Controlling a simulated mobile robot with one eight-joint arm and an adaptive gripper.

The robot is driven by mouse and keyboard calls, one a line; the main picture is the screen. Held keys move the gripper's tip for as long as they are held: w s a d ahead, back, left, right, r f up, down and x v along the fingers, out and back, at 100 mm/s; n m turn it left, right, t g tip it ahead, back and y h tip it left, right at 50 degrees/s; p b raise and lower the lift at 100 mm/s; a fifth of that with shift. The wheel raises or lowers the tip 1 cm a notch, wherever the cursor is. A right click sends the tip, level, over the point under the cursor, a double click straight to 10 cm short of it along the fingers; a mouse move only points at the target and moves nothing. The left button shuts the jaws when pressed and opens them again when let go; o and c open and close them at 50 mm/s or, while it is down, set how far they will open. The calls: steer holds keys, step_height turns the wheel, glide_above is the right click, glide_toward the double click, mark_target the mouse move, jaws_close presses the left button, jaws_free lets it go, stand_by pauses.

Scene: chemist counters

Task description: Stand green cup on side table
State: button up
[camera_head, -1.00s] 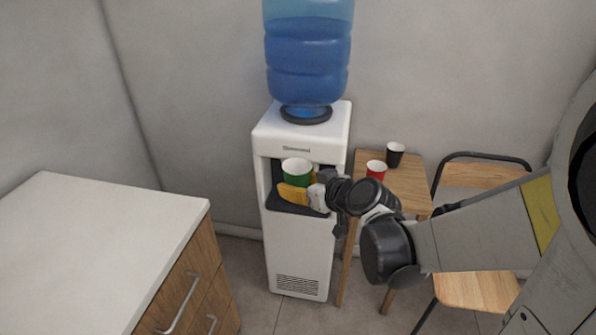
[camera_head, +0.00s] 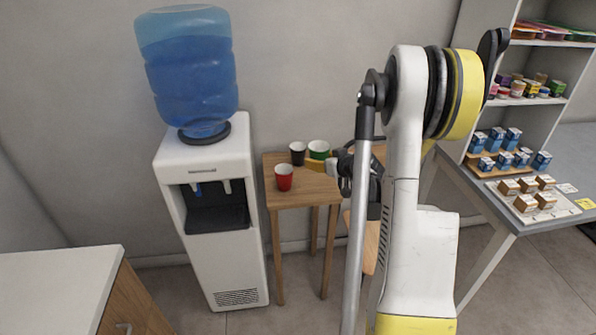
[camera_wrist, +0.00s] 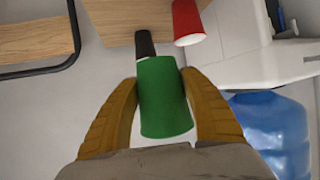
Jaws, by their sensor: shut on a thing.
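The green cup (camera_head: 319,148) is between the yellow fingers of my gripper (camera_head: 320,162), which is shut on it. The cup also fills the middle of the wrist view (camera_wrist: 165,100), between both fingers (camera_wrist: 160,88). In the head view it appears over the back right part of the wooden side table (camera_head: 300,196); I cannot tell whether its base touches the top. A black cup (camera_head: 298,153) stands just left of it, and a red cup (camera_head: 284,178) stands nearer the front left. My gripper comes in from the right, and my arm hides the area beside the table.
A white water dispenser (camera_head: 205,190) with a blue bottle (camera_head: 190,75) stands left of the table, its bay empty. A wooden chair (camera_head: 371,240) is partly hidden behind my arm. A grey counter (camera_head: 500,205) with small boxes is at right. A white counter (camera_head: 50,285) is front left.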

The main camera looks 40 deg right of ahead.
steer(key=s+d+f+m+h+p, duration=0.1)
steer(key=s+d, duration=0.1)
steer(key=d, duration=0.3)
steer(key=s+d+f+h, duration=0.1)
steer(key=s+d+f, duration=0.15)
steer(key=d, duration=0.35)
steer(key=b, duration=0.5)
glide_above(319, 185)
step_height(319, 185, down, 7)
steer(key=shift+d+r, duration=0.1)
steer(key=shift+r, duration=0.1)
step_height(319, 185, down, 4)
steer(key=shift+f+b, duration=0.1)
steer(key=shift+b, duration=0.85)
steer(key=shift+r, duration=0.2)
steer(key=shift+f, duration=0.1)
steer(key=o, duration=0.8)
steer(key=shift+f, duration=0.1)
